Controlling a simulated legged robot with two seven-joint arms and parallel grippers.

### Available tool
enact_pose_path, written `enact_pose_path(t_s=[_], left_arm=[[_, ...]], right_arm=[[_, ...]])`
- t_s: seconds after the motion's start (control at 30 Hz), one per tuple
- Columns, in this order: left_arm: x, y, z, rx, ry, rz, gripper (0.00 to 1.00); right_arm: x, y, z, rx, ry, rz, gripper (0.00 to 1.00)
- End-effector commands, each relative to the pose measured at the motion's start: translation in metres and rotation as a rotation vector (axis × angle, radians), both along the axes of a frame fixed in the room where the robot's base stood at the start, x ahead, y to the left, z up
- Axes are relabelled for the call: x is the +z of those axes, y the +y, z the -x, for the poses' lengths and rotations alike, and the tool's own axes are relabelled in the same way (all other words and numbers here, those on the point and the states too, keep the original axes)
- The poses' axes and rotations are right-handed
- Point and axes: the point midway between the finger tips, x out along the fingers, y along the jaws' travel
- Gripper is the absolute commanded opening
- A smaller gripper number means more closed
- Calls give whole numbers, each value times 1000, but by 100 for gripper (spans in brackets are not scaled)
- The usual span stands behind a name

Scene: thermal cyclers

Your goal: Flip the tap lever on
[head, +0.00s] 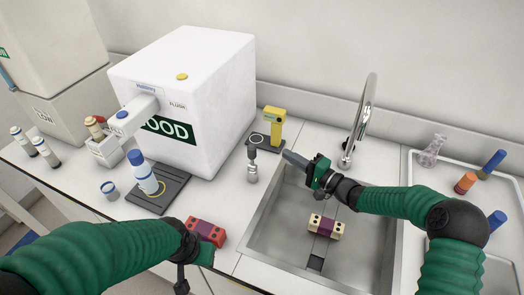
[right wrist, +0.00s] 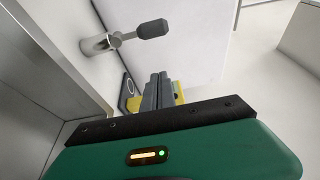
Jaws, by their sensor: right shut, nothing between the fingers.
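The tap lever (head: 255,138) is a dark handle on a short grey metal post (head: 252,170), left of the sink's edge. In the right wrist view the lever (right wrist: 150,29) sticks out sideways from its post (right wrist: 98,45). The curved chrome spout (head: 360,122) stands behind the sink. My right gripper (head: 288,155) is shut and empty, over the sink's left edge. It points left, a little right of the lever and apparently apart from it. Its closed fingers show in the wrist view (right wrist: 158,88). My left gripper (head: 197,258) is low in the head view, mostly hidden; its fingers are unclear.
The sink (head: 275,235) holds a purple-and-cream block (head: 325,227). A red block (head: 206,232) lies on the counter. A yellow device (head: 274,122) stands behind the lever, with a large white machine (head: 195,90) to the left. A white tray (head: 410,165) is right of the sink.

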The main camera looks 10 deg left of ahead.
Motion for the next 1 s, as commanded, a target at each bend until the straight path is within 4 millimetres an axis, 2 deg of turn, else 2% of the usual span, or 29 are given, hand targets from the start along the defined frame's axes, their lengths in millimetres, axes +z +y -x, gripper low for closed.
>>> enact_pose_path(t_s=[0.23,0.37,0.83,1.0], left_arm=[[0,0,0,0,0,0,36],[2,0,0,0,0,0,36],[10,0,0,0,0,0,36],[21,0,0,0,0,0,36]], right_arm=[[0,1,-1,-1,0,3,0],[0,10,-7,0,0,3,0],[0,83,-57,0,-1,3,0],[3,89,-34,-1,4,4,0]])
